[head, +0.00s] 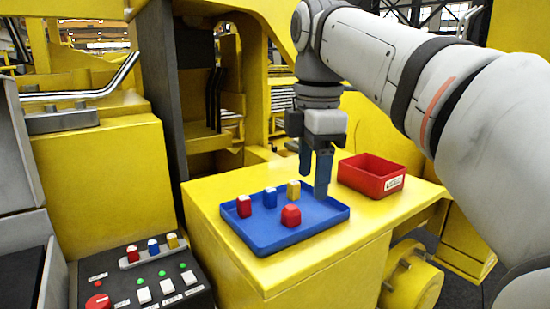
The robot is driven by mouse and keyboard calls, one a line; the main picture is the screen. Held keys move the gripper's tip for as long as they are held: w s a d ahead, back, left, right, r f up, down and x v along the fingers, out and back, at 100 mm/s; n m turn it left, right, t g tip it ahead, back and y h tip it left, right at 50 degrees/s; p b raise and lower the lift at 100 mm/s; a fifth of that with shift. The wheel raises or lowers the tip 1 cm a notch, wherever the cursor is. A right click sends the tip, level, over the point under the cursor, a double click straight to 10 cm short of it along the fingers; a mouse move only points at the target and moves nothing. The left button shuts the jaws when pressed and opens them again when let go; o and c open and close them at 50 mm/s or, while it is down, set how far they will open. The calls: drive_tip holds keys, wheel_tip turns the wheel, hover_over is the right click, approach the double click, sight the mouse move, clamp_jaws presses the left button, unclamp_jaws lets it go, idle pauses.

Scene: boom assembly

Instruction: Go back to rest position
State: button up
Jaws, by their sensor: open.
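My gripper (315,174) points down above the right part of the blue tray (318,220), its blue fingers apart with nothing visible between them. The arm reaches in from the right. Several small pieces are in the tray: a red block (244,206) at the left, a blue block (270,197), a yellow block (293,190) at the back, and a rounder red piece (291,215) near the middle. Whether a fingertip touches the tray cannot be told.
A red bin (372,176) stands right of my gripper on the yellow surface (270,272). A control panel (145,277) with buttons and coloured blocks is at lower left. Yellow machine walls and a metal handrail (85,93) stand behind and left.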

drive_tip(key=s+d+f+m+b, duration=0.1)
drive_tip(key=d+f+m+b, duration=0.1)
drive_tip(key=f+m, duration=0.3)
drive_tip(key=s+d+f+m+t+b, duration=0.1)
drive_tip(key=s+d+f+m+b, duration=0.1)
drive_tip(key=f, duration=1)
drive_tip(key=d+m, duration=0.1)
drive_tip(key=m, duration=0.1)
drive_tip(key=shift+s+m, duration=0.3)
drive_tip(key=shift+m, duration=0.1)
drive_tip(key=s+d+f+m+b, duration=0.1)
drive_tip(key=s+f+m, duration=0.1)
drive_tip(key=f, duration=0.4)
drive_tip(key=s+d+f+m+t+b, duration=0.1)
drive_tip(key=s+f+m, duration=0.1)
drive_tip(key=f+m, duration=0.3)
drive_tip(key=s+d+f+m+b, duration=0.1)
drive_tip(key=s+d+f+m, duration=0.1)
drive_tip(key=f, duration=0.5)
drive_tip(key=shift+s+d+f+m+t+b, duration=0.1)
drive_tip(key=shift+s+f+m+t+b, duration=0.1)
drive_tip(key=shift+s+m, duration=0.15)
drive_tip(key=shift+s+f+m+t+b, duration=0.1)
drive_tip(key=shift+s+m+t+b, duration=0.15)
drive_tip(key=shift+m, duration=0.2)
drive_tip(key=shift+c, duration=0.2)
